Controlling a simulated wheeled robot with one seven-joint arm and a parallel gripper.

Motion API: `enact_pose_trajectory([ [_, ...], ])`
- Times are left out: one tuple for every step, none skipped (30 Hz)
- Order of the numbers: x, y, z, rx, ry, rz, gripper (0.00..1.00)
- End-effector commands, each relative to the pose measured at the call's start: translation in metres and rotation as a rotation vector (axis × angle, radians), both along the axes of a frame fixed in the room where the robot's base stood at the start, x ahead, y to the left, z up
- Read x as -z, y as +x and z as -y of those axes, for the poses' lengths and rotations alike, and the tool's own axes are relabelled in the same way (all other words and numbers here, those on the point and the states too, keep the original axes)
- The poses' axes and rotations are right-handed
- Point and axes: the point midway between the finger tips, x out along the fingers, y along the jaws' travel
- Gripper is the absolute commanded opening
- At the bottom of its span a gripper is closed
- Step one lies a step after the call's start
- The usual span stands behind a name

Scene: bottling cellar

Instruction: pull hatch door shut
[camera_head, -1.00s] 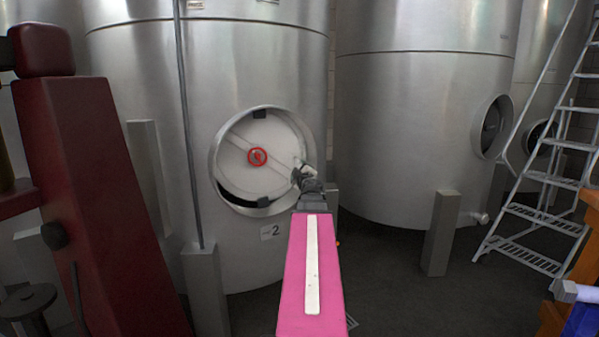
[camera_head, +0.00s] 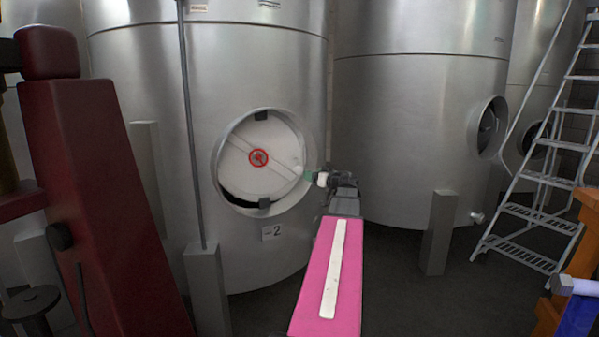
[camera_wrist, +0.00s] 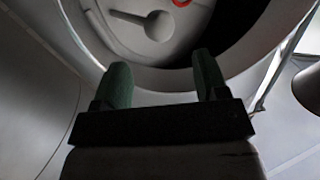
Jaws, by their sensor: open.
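The hatch door (camera_head: 250,152) is a pale round disc with a red handwheel (camera_head: 258,157) at its middle. It sits in the round steel hatch rim (camera_head: 218,178) of the tank. A dark gap shows along its lower left edge. My gripper (camera_head: 312,176) is just right of the rim in the head view. In the wrist view, my gripper (camera_wrist: 164,85) has two green fingers spread apart with nothing between them. Beyond them are the hatch door (camera_wrist: 140,28) with a moulded recess and the red handwheel (camera_wrist: 182,2). Whether the fingers touch the rim is unclear.
A second tank (camera_head: 420,130) with its own hatch stands at right. A metal ladder (camera_head: 550,180) is further right. A dark red machine (camera_head: 100,200) fills the left side. Grey posts (camera_head: 207,290) stand before the tanks. Dark floor is open between them.

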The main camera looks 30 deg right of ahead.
Motion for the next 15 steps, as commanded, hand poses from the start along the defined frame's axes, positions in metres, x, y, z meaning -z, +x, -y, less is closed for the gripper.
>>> enact_pose_trajectory([
  [0.0,0.01,-0.001,-0.001,-0.001,0.0,0.67],
  [0.0,0.015,-0.002,-0.001,-0.001,0.0,0.67],
  [0.0,0.023,-0.003,-0.001,-0.001,0.0,0.67],
  [0.0,0.029,-0.005,-0.001,-0.001,0.0,0.67],
  [0.0,0.034,-0.006,-0.001,-0.001,0.0,0.67],
  [0.0,0.041,-0.007,0.0,-0.002,0.0,0.67],
  [0.0,0.046,-0.008,0.0,-0.002,0.0,0.67],
  [0.0,0.051,-0.01,0.0,-0.002,0.0,0.67],
  [0.0,0.058,-0.011,-0.001,-0.002,0.001,0.67],
  [0.0,0.062,-0.012,0.0,-0.002,0.0,0.67],
  [0.0,0.066,-0.013,0.0,-0.002,0.0,0.67],
  [0.0,0.071,-0.014,0.001,-0.002,0.001,0.67],
  [0.0,0.074,-0.015,0.001,-0.002,0.001,0.67],
  [0.0,0.077,-0.016,0.001,-0.002,0.001,0.67],
  [0.0,0.081,-0.017,0.001,-0.003,0.002,0.67],
])
